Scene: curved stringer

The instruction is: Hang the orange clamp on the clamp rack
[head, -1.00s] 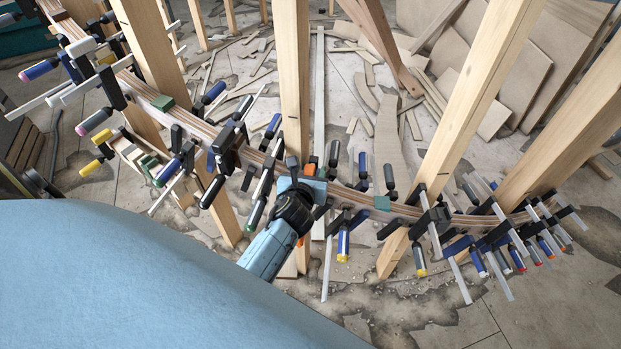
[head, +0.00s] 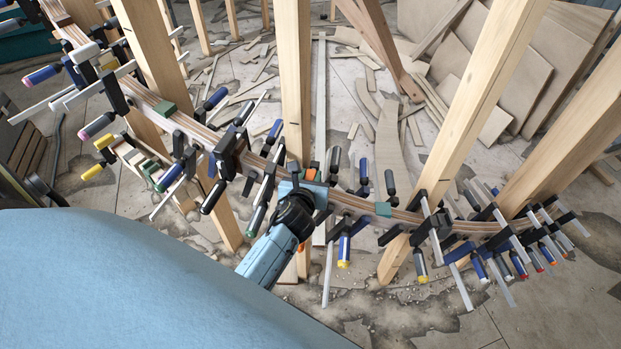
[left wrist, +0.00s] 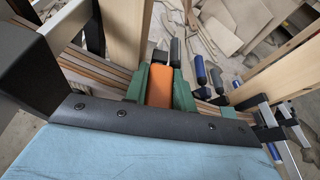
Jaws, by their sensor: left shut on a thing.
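My left gripper (head: 311,177) reaches the middle of the curved stringer from below, at a wooden post. It is shut on the orange clamp (head: 310,168), of which only a small orange part shows in the head view. In the left wrist view an upright orange block of the clamp (left wrist: 160,86) sits between the green fingers of my left gripper (left wrist: 161,88), against the layered wood. The rest of the clamp is hidden by the gripper. I cannot make out which part of the scene is the clamp rack. My right gripper is not in view.
The laminated curved stringer (head: 345,197) runs from upper left to lower right, crowded with dark, blue and yellow-ended clamps. Tall posts (head: 295,80) stand behind it and at both sides. Plywood sheets (head: 510,80) and wood scraps lie at the back.

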